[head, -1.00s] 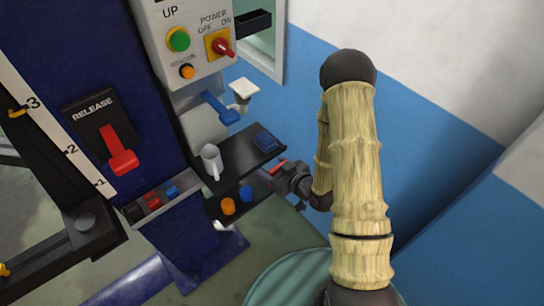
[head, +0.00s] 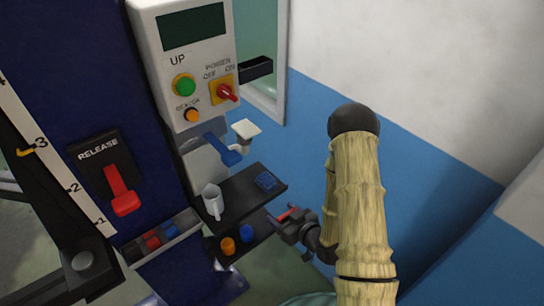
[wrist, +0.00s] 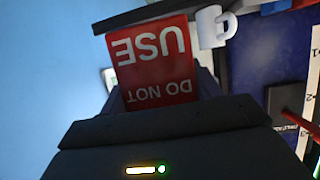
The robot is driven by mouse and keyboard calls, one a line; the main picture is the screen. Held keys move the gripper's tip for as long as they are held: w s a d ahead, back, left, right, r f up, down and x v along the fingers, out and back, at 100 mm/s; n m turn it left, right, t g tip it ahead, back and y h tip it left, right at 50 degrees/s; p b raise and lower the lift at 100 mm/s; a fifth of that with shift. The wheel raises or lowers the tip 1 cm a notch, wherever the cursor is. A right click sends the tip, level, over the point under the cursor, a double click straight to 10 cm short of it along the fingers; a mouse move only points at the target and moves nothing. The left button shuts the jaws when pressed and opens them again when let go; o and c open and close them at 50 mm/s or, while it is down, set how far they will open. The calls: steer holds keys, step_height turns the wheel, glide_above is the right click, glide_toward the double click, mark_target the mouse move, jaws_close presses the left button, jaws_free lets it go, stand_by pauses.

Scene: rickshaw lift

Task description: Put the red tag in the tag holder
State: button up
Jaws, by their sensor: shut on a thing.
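The red tag (wrist: 150,62) fills the upper middle of the wrist view, with "DO NOT USE" in white, upside down there. My gripper (wrist: 160,108) is shut on its lower edge. In the head view the tag (head: 287,213) is a thin red sliver at my gripper (head: 293,222), low and to the right of the black shelf. A black box-like piece (head: 256,69) juts from the right side of the control box, and looks like the tag holder. My gripper is well below it and slightly right. The inside of that piece is hidden.
Orange (head: 228,246) and blue (head: 246,233) cylinders stand on a lower shelf. The blue lever (head: 222,150) and white pad (head: 246,130) stick out below the control box (head: 187,75).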

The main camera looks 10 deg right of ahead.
steer(key=w+d+f+m+t+h, duration=0.2)
steer(key=d+f+m+h, duration=0.4)
steer(key=f+h, duration=0.1)
steer(key=shift+w+d+f, duration=0.2)
steer(key=shift+d+f, duration=0.15)
steer(key=shift+f, duration=0.55)
